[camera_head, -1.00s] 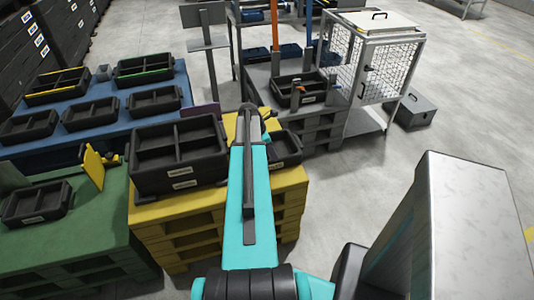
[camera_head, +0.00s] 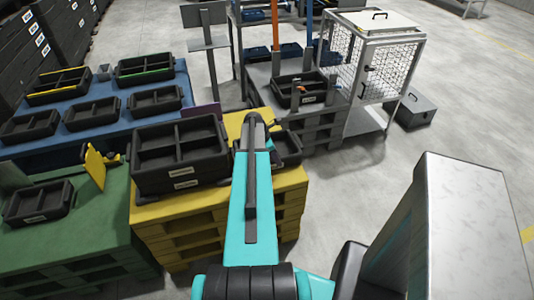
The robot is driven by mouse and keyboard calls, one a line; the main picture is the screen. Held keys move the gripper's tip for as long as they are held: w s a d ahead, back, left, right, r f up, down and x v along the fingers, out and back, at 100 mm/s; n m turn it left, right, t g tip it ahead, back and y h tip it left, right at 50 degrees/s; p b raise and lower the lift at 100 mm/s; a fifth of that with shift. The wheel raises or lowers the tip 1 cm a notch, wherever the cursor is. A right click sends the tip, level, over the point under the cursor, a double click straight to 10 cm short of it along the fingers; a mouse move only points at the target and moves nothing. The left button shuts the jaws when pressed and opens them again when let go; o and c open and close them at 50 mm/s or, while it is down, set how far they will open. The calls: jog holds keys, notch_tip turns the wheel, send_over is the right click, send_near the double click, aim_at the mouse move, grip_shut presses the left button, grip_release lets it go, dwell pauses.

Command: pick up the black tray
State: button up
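Several black trays are in view, and I cannot tell which one the task means. A small black tray (camera_head: 289,150) lies on the yellow pallet stack, partly hidden behind my arm. A larger divided black tray (camera_head: 178,181) with white labels stands to its left on the same stack. My arm reaches forward over the yellow stack between them. My gripper (camera_head: 272,123) is mostly hidden behind the end of the arm, with only a small dark part showing above the small tray. Its fingers are not clear, and I cannot see anything held.
More black trays lie on the blue table (camera_head: 98,97), the green pallet stack (camera_head: 95,225) and the grey pallet stack (camera_head: 258,78). A yellow panel (camera_head: 95,167) stands on the green stack. A wire cage (camera_head: 385,75) stands at right. Floor is clear right of the yellow stack.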

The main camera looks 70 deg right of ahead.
jog(key=shift+p+x, duration=0.5)
jog(key=shift+x, duration=1.25)
grip_shut()
